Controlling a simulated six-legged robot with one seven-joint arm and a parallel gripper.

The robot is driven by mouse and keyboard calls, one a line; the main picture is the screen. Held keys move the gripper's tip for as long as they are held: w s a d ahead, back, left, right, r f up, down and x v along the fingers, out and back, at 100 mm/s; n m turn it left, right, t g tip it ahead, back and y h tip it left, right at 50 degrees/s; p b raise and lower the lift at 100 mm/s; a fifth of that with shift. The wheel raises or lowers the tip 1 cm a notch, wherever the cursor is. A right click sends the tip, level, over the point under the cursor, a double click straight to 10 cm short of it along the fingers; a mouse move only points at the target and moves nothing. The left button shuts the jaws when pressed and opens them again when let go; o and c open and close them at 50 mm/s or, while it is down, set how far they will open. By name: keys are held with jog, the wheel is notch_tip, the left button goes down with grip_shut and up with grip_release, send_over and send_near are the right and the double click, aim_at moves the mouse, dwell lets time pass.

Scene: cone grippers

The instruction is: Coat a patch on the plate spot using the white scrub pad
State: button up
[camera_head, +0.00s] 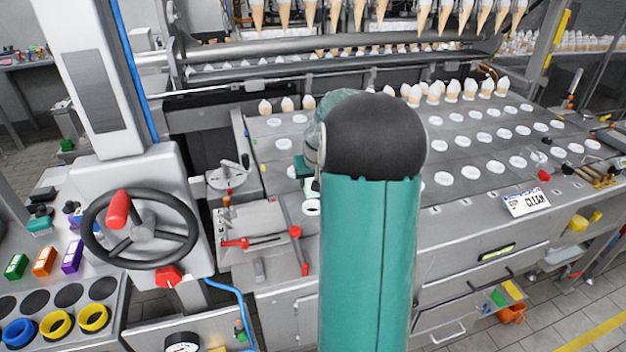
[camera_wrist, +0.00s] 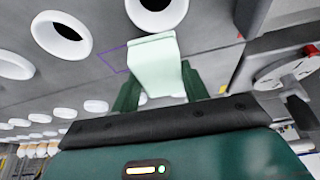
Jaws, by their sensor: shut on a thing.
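The white scrub pad (camera_wrist: 153,62) looks pale mint-white in the wrist view and sits between the two dark green fingers of my gripper (camera_wrist: 158,88). My gripper is shut on it. The pad is over the grey metal plate (camera_wrist: 95,82), between the round white-rimmed holes; I cannot tell whether it touches the surface. A thin purple outline (camera_wrist: 112,60) on the plate shows just left of the pad, partly covered by it. In the head view my arm hides most of my gripper (camera_head: 306,172), which is at the plate's left part.
The plate (camera_head: 465,146) has rows of white-rimmed holes, with cones (camera_head: 450,90) standing along its back. A red-handled lever panel (camera_head: 250,242) and a handwheel (camera_head: 140,228) are at left. A "CLEAN" sign (camera_head: 526,202) is at the front right edge.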

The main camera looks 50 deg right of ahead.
jog(key=shift+f, duration=0.4)
jog(key=shift+d, duration=0.1)
jog(key=shift+s+d+r, duration=0.1)
jog(key=shift+s+d, duration=0.35)
jog(key=shift+d, duration=0.35)
jog(key=shift+s+d, duration=0.4)
jog(key=shift+d, duration=0.4)
jog(key=shift+s+d, duration=0.5)
jog(key=shift+d, duration=0.3)
jog(key=shift+s+d, duration=0.45)
jog(key=shift+d, duration=0.35)
jog(key=shift+w+a, duration=0.45)
jog(key=shift+a, duration=0.35)
jog(key=shift+w+a+f, duration=0.1)
jog(key=shift+w+a, duration=0.4)
jog(key=shift+a, duration=0.4)
jog(key=shift+w+a+f, duration=0.1)
jog(key=shift+w+a, duration=0.35)
jog(key=shift+a, duration=0.4)
jog(key=shift+w+a+f, duration=0.1)
jog(key=shift+w+a, duration=0.4)
jog(key=shift+a, duration=0.4)
jog(key=shift+c, duration=0.3)
jog(key=shift+s, duration=0.1)
